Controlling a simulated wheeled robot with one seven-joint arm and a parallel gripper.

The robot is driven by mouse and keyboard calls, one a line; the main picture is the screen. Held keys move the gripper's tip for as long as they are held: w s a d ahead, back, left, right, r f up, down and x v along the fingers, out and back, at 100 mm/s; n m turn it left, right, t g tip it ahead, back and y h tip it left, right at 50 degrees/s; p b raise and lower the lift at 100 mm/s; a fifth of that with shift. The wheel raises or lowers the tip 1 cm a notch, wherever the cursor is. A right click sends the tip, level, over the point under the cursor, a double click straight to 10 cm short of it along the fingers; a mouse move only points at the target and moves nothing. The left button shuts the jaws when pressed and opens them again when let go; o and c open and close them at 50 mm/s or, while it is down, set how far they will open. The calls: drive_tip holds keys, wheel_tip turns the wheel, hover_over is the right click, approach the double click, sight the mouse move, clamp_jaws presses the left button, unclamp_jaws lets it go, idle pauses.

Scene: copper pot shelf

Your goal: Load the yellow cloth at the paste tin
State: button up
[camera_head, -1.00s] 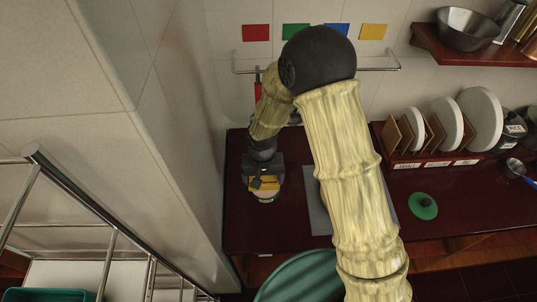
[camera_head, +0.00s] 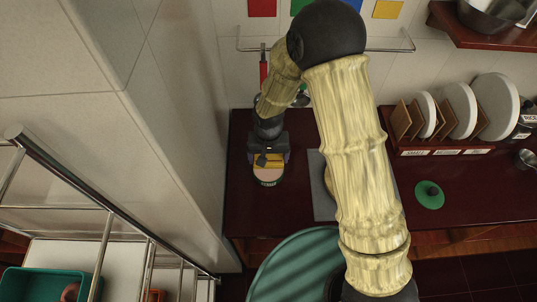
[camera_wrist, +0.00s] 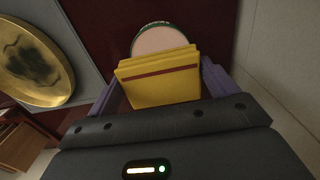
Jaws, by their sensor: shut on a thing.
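My gripper (camera_head: 268,155) is over the dark red counter, shut on the yellow cloth (camera_wrist: 165,82). The cloth is a folded yellow block with a red stripe, between the two purple fingers in the wrist view; it also shows in the head view (camera_head: 268,161). The paste tin (camera_wrist: 160,38) is round and open, with pinkish paste and a dark green rim. It stands just beyond the cloth, whose far edge overlaps it in the wrist view. In the head view the tin (camera_head: 269,176) shows just below the cloth. I cannot tell whether they touch.
A tarnished gold-coloured round piece (camera_wrist: 35,62) lies on a grey mat (camera_head: 321,200), right of the tin in the head view and partly hidden by my arm. A green lid (camera_head: 429,195) and a plate rack (camera_head: 440,143) are farther right. A wall stands close on the left.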

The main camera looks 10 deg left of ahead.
sight(269, 171)
drive_tip(key=shift+f+b, duration=1.2)
drive_tip(key=shift+f, duration=0.9)
drive_tip(key=shift+s+f+b, duration=0.1)
drive_tip(key=shift+f+b, duration=0.35)
drive_tip(key=shift+f, duration=0.1)
idle(0.8)
drive_tip(key=shift+r, duration=0.1)
drive_tip(key=shift+r+p, duration=2.5)
drive_tip(key=shift+r, duration=1)
drive_tip(key=shift+d, duration=0.1)
drive_tip(key=w+d+f+m, duration=0.1)
drive_tip(key=w+d, duration=0.5)
drive_tip(key=d, duration=0.6)
drive_tip(key=w+d+f+m, duration=0.1)
drive_tip(key=w+d, duration=0.5)
drive_tip(key=d, duration=0.7)
drive_tip(key=shift+w+d+f+m, duration=0.15)
drive_tip(key=shift+w+f+m, duration=0.15)
drive_tip(key=shift+f, duration=0.15)
